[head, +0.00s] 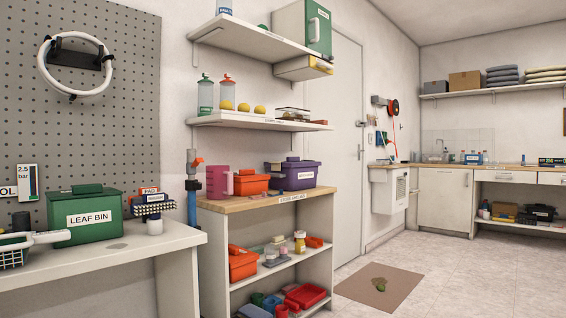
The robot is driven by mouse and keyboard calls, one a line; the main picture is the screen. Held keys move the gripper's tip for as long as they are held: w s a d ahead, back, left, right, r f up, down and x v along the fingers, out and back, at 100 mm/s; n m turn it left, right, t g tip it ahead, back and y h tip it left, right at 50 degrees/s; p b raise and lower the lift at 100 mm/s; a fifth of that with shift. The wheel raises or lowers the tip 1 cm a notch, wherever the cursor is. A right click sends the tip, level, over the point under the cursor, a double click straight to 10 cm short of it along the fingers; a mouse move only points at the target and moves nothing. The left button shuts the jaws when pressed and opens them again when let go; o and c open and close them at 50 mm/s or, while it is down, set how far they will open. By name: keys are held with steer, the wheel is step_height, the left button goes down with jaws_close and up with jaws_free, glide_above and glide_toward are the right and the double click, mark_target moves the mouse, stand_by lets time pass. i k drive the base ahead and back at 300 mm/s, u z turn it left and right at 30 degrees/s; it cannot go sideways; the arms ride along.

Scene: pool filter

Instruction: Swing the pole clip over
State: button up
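I cannot pick out a pole clip for certain in the head view. A slim upright pipe (192,207), grey above and blue below, stands between the left bench and the wooden-topped shelf unit. It carries an orange lever (197,161) and a black collar (193,185). A white hose ring (45,73) hangs on a black holder (80,60) on the pegboard. A white-handled net or basket (35,239) lies at the left bench edge. My gripper is not in view.
The left bench (135,245) holds a green leaf bin (88,217) and a small blue-white rack. The shelf unit (262,203) holds a pink jug (218,182) and orange and purple boxes.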

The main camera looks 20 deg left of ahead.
mark_target(197, 161)
steer(key=z, duration=0.1)
steer(key=i, duration=1.6)
steer(key=u, duration=1)
